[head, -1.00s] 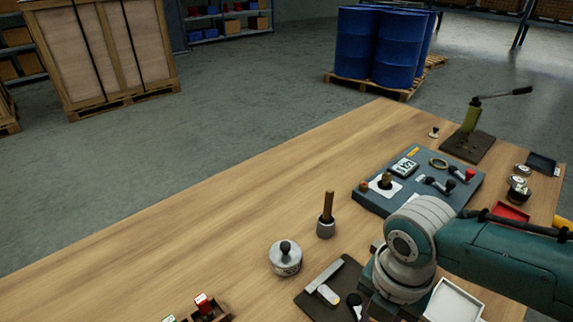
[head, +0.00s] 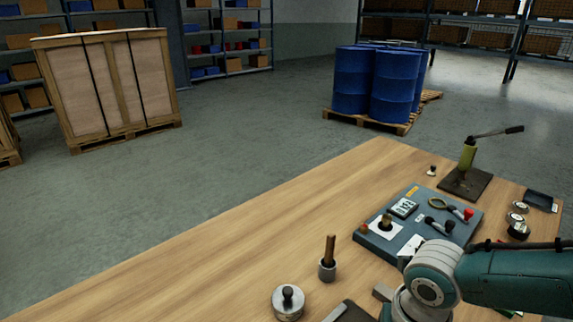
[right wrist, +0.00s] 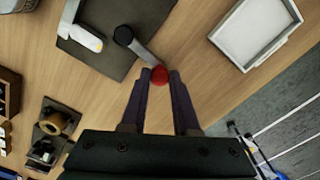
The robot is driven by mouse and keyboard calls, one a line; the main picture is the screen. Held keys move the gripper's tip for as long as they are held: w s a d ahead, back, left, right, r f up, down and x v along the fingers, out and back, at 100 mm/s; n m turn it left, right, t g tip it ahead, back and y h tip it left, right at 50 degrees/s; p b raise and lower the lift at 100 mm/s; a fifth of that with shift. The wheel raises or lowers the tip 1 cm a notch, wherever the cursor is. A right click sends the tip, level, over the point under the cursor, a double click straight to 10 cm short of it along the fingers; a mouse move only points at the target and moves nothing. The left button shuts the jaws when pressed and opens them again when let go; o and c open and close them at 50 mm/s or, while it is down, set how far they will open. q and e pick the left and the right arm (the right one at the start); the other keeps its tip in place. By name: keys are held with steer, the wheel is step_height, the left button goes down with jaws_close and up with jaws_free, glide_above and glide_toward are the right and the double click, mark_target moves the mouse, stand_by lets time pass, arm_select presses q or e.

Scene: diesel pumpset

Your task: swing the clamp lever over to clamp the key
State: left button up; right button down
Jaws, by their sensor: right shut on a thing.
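In the right wrist view, my right gripper (right wrist: 160,76) is shut on a red ball knob (right wrist: 160,74) between its fingertips. The knob is at the end of a grey lever (right wrist: 143,54), which runs to a round black part (right wrist: 123,35) over a dark plate (right wrist: 112,66). A pale, elongated piece (right wrist: 86,38), perhaps the key, lies on the plate beside the black part, apart from it. In the head view, my right arm and the bottom edge hide the lever and right gripper. Only a corner of the dark plate (head: 348,312) shows there. My left gripper is out of view.
A white tray (right wrist: 258,24) lies right of the lever in the wrist view. In the head view, a blue-grey panel (head: 374,240), a cup with a wooden handle (head: 328,268) and a knobbed metal pot (head: 288,303) stand nearby. The table's left side (head: 190,285) is clear.

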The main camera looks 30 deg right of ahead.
steer(key=c, duration=0.7)
jaws_free()
steer(key=shift+o, duration=0.2)
steer(key=shift+r, duration=0.1)
step_height(320, 180, up, 10)
steer(key=p, duration=0.2)
steer(key=shift+p, duration=0.4)
